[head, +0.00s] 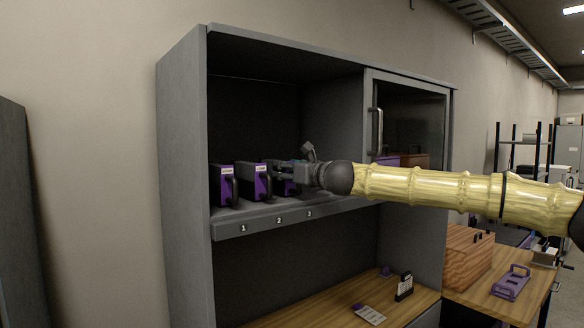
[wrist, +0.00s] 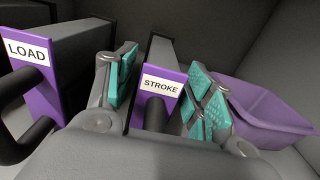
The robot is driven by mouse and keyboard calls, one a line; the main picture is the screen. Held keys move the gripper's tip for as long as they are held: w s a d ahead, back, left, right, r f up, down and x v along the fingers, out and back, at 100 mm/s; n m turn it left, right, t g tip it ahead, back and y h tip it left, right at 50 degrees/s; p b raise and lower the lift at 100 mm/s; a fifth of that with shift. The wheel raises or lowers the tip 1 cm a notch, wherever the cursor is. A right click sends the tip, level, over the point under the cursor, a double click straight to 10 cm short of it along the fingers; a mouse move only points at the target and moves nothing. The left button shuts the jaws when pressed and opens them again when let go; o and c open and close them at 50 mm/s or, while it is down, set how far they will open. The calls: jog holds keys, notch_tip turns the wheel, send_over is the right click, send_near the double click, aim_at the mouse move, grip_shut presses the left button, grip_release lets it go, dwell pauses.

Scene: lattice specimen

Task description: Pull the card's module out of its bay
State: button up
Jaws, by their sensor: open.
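Three dark modules with purple fronts stand in a row on the cabinet shelf: one at bay 1 (head: 221,184), one at bay 2 (head: 253,181), and one at bay 3 (head: 289,188), partly behind my gripper. In the wrist view, my gripper (wrist: 165,86) is open, with its teal-padded fingers on either side of the front of the STROKE module (wrist: 161,85). This module's dark handle (wrist: 154,115) shows between them. Contact cannot be told. The LOAD module (wrist: 38,78) is to the left. A small card in a dark stand (head: 404,287) is on the worktop below; its writing is unreadable.
The shelf's front edge (head: 262,222) carries labels 1, 2 and 3. A purple bin (wrist: 265,105) lies close right of the fingers. A sliding glass door (head: 415,120) covers the cabinet's right side. A printed sheet (head: 370,314) lies on the worktop.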

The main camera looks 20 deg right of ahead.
jog(key=shift+w, duration=0.15)
jog(key=shift+s+d+r, duration=0.1)
jog(key=shift+s+r, duration=0.2)
jog(key=shift+s, duration=0.3)
jog(key=shift+c, duration=0.6)
jog(key=shift+w+f, duration=0.1)
jog(key=shift+w, duration=0.2)
jog(key=c, duration=1)
jog(key=o, duration=0.4)
jog(key=shift+c, duration=1.4)
